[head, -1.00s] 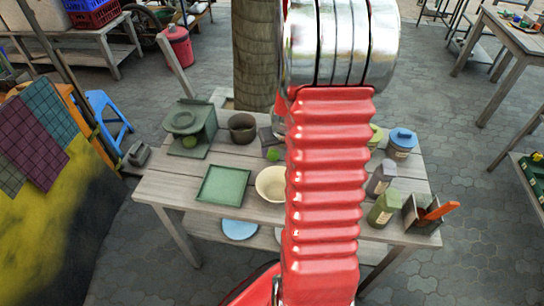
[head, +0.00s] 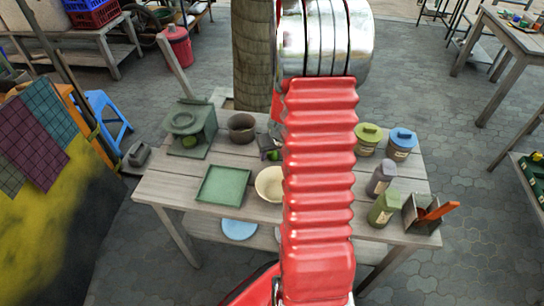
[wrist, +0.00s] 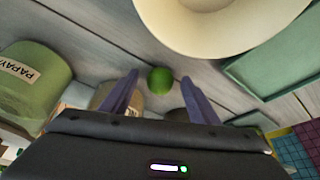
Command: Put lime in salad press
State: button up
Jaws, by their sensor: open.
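A small green lime (wrist: 160,80) rests on the wooden table between and just beyond my open fingertips in the wrist view. In the head view the lime (head: 274,155) shows beside the red arm, next to a purple finger. My gripper (wrist: 160,78) is open and empty, its two purple fingers on either side of the lime. A dark green stand-like device with a round top, seemingly the salad press (head: 184,121), stands at the table's back left. A green round thing (head: 189,142) shows in its front. My arm hides part of the table.
A cream bowl (head: 268,184) and a green square tray (head: 222,186) lie at the front; a dark pot (head: 241,128) stands behind. Lidded jars (head: 402,144) and a box with an orange handle (head: 420,212) stand on the right. A papaya-labelled jar (wrist: 35,80) is left in the wrist view.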

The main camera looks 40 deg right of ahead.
aim_at(274, 154)
jog(key=shift+c, duration=0.2)
jog(key=c, duration=1.2)
jog(key=shift+r, duration=0.1)
notch_tip(274, 154, up, 10)
jog(key=shift+f, duration=0.1)
dwell(0.4)
